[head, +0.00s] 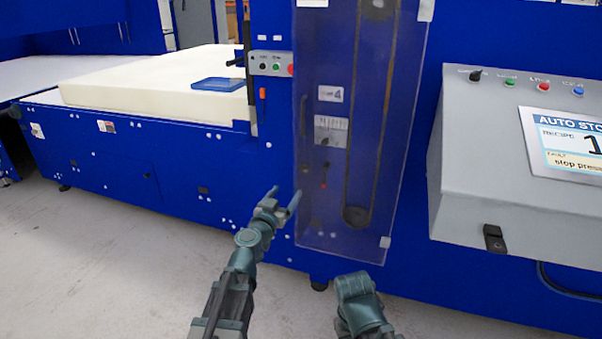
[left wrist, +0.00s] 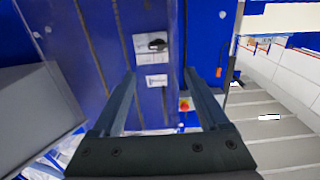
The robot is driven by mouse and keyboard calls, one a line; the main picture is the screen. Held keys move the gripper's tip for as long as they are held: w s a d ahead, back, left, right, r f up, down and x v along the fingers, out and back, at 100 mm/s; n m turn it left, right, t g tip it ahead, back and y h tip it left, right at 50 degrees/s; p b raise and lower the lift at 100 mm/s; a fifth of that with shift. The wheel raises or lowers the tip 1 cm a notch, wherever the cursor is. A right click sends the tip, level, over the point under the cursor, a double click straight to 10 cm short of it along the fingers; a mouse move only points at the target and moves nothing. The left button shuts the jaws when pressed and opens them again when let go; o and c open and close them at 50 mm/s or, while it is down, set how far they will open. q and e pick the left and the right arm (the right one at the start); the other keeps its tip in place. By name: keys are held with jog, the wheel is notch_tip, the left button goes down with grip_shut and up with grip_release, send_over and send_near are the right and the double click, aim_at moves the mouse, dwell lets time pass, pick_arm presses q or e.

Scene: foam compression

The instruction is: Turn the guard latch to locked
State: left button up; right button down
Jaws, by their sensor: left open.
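The clear guard panel (head: 345,215) stands upright in front of a belt on the blue machine. A small pale plate with a dark knob (head: 325,142) shows at its left part, below a white label (head: 331,94). I cannot tell for sure that this knob is the guard latch, nor its setting. My right gripper's fingers do not show.
A grey control box (head: 475,190) with buttons and a display juts out at the right. A cream foam block (head: 150,85) lies on the machine bed at the left. A small button box (head: 270,63) sits left of the guard. The floor (head: 110,260) at lower left is clear.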

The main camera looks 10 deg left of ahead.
aim_at(303, 169)
pick_arm(q)
jog(key=w+d, duration=0.1)
jog(key=w, duration=0.8)
jog(key=w+d, duration=0.1)
jog(key=w, duration=0.3)
jog(key=shift+w+d, duration=0.25)
jog(key=shift+d, duration=0.1)
jog(key=shift+c, duration=0.3)
grip_shut()
